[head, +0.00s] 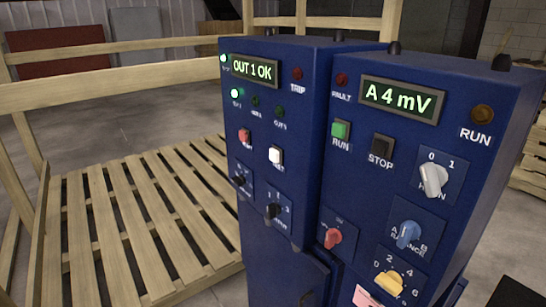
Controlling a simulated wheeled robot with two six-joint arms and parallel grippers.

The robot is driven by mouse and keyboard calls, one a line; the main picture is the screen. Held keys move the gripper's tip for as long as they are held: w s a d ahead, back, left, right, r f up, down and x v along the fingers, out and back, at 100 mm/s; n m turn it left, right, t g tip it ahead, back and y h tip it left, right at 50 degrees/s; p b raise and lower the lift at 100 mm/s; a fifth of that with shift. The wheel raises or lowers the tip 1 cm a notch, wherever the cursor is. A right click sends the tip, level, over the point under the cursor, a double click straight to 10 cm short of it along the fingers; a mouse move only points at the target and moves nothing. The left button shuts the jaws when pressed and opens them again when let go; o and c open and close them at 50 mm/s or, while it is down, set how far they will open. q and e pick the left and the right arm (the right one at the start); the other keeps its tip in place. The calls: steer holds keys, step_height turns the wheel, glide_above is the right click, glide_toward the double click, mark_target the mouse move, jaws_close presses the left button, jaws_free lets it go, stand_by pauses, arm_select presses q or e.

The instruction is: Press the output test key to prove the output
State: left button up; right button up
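Two blue cabinets stand side by side in the head view. The left cabinet's display (255,70) reads "OUT 1 OK". Below it are a red key (244,136) and a white key (276,155); their labels are too small to read surely, so I cannot tell which is the output test key. A black selector knob (273,211) with numbers around it sits lower. The first lamp (234,93) of a row is lit green; the other two are dark green. The trip lamp (297,73) looks unlit. No gripper shows in this view.
The right cabinet's display (401,97) reads "A 4 mV". It carries a green run key (341,130), a black stop key (382,147) and white, blue, red and yellow knobs. A slatted wooden pallet (140,225) and wooden rails (120,84) lie left.

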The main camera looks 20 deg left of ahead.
arm_select(q)
jaws_close()
stand_by(1.7)
